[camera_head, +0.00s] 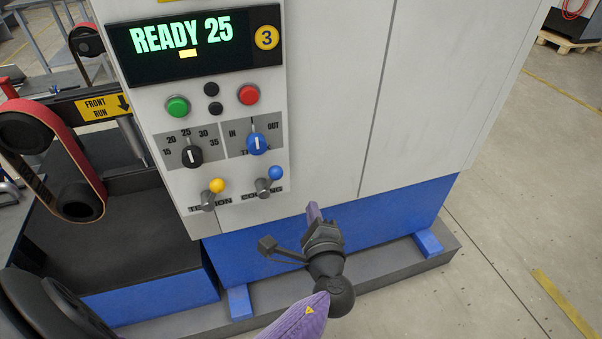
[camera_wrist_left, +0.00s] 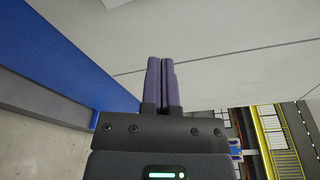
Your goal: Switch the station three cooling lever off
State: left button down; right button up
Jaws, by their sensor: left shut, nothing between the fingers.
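The control panel of station three carries a lit display (camera_head: 193,45) reading "READY 25" and a yellow disc (camera_head: 266,38) with a 3. The cooling lever (camera_head: 268,184) has a blue ball (camera_head: 276,173) and tilts up to the right above the partly hidden word "COOLING". My left gripper (camera_head: 314,212) is below and right of the lever, apart from it, in front of the cabinet's lower edge. In the left wrist view its purple fingers (camera_wrist_left: 162,85) are together with nothing between them. The lever does not show in that view. My right gripper is in neither view.
Left of the cooling lever is the tension lever (camera_head: 211,194) with a yellow ball. Above are a blue knob (camera_head: 257,143), a black knob (camera_head: 191,156), a green button (camera_head: 177,107) and a red button (camera_head: 248,95). A belt unit (camera_head: 60,170) stands left. The cabinet's right front is bare.

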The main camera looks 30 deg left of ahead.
aim_at(269, 180)
pick_arm(q)
jog(key=w+a, duration=0.1)
jog(key=a, duration=0.1)
jog(key=w+a, duration=0.2)
jog(key=a, duration=0.1)
jog(key=w+a+r, duration=0.1)
jog(key=a, duration=0.2)
jog(key=shift+w, duration=0.4)
jog(key=shift+s+a, duration=0.2)
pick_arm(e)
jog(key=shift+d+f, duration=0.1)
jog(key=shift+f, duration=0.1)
pick_arm(q)
jog(key=shift+a+b, duration=0.1)
jog(key=shift+b, duration=0.2)
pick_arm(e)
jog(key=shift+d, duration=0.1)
